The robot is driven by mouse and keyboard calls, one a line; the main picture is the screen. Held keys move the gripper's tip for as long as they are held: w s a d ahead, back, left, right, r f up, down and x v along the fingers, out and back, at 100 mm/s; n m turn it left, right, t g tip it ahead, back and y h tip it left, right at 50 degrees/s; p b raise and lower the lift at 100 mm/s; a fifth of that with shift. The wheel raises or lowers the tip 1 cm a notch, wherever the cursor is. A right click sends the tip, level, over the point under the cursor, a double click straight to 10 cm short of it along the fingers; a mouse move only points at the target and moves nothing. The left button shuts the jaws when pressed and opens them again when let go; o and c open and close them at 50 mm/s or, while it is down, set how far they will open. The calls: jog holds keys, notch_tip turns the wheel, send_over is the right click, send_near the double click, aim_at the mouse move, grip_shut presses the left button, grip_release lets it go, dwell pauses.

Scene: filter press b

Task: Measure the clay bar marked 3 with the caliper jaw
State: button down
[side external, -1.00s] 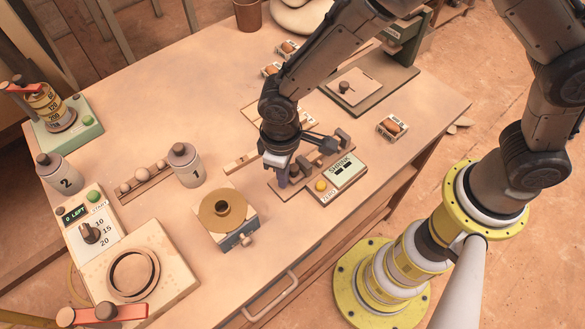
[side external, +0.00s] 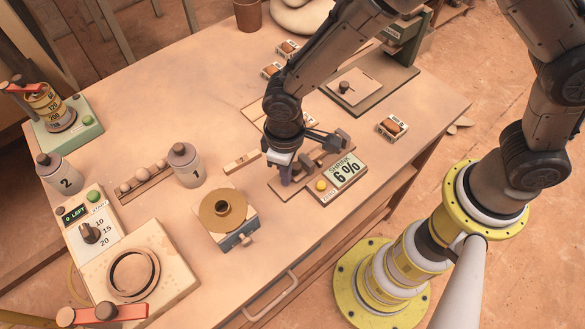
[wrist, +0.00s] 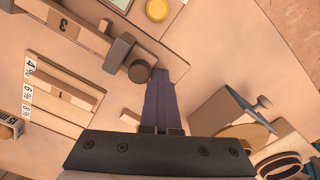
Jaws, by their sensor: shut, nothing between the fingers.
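The clay bar marked 3 (wrist: 62,24) lies on the caliper board (side external: 285,192). In the wrist view its near end is against or very close to the grey sliding jaw (wrist: 119,50). The jaw has a dark round knob (wrist: 139,71). My gripper (side external: 284,180) is shut and empty. Its purple fingers (wrist: 162,85) are down beside the knob, touching it or nearly so. The caliper display (side external: 346,172) reads SHRINK 6 %, with a yellow button (side external: 321,185) beside it. In the side view my gripper hides much of the bar and jaw.
A slotted board (wrist: 75,111) labelled 4, 6 and 8 % lies beside the caliper. A box with a brass disc (side external: 222,212) stands in front. Canisters 1 (side external: 187,165) and 2 (side external: 60,174) stand left. A small labelled box (side external: 392,128) sits right.

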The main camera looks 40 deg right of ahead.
jog(key=shift+a, duration=0.35)
dwell(0.6)
jog(key=shift+r, duration=0.15)
notch_tip(320, 180, up, 8)
jog(key=shift+a, duration=0.25)
dwell(1.1)
